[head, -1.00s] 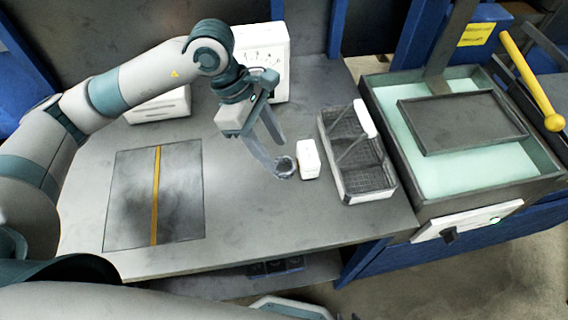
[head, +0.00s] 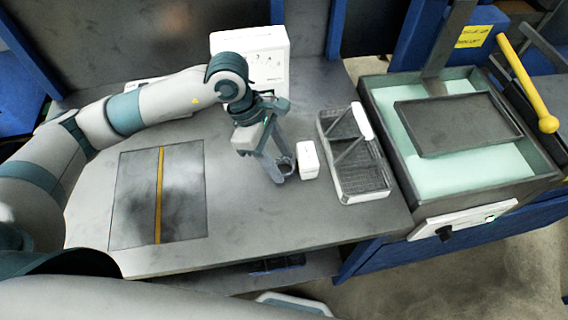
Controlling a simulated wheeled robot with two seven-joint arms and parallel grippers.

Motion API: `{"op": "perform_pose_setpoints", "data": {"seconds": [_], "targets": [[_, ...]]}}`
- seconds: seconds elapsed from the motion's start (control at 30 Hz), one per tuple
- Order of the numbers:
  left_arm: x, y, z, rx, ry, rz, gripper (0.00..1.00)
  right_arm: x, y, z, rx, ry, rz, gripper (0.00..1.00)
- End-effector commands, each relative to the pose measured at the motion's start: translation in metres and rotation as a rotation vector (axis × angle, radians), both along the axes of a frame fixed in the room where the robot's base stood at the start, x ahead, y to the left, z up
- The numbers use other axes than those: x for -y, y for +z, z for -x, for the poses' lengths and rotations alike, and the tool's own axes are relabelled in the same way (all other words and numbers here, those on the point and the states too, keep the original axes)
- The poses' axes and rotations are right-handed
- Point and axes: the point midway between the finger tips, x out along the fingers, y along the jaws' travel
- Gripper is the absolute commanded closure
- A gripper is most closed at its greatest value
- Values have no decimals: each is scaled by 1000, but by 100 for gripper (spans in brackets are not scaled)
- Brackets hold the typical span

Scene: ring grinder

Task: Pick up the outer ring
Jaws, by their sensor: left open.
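The outer ring (head: 288,161) is a small dark metal ring on the grey workbench, just left of a small white block. It is partly hidden by my gripper's fingers. My left gripper (head: 279,173) reaches down from the upper left, with its fingers spread and its tips at the ring. I cannot tell whether the fingers touch the ring or straddle it. My right gripper is not in view.
The white block (head: 308,160) stands close to the ring. A wire basket (head: 363,185) with a white handle is to its right, then a tank of pale green liquid (head: 455,172). A dark mat (head: 135,190) with a yellow strip lies left. A white box (head: 265,62) stands behind.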

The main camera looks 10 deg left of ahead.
Motion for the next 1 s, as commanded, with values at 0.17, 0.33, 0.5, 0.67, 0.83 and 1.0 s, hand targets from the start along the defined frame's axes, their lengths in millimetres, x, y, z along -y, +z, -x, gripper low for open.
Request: {"op": "perform_pose_setpoints", "data": {"seconds": [0.17, 0.33, 0.5, 0.67, 0.83, 1.0], "targets": [[1, -3, 0, 0, -1, 0, 55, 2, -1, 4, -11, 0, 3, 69], [1, -3, 0, 0, 0, 0, 55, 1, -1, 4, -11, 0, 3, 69], [1, -3, 0, 0, 0, 0, 55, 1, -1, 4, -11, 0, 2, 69], [1, -3, 0, 0, 0, -1, 81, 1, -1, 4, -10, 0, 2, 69], [1, -3, 0, 0, 0, 0, 89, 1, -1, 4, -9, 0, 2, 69], [1, -2, 0, 1, 0, 0, 89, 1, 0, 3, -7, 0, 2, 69]]}}
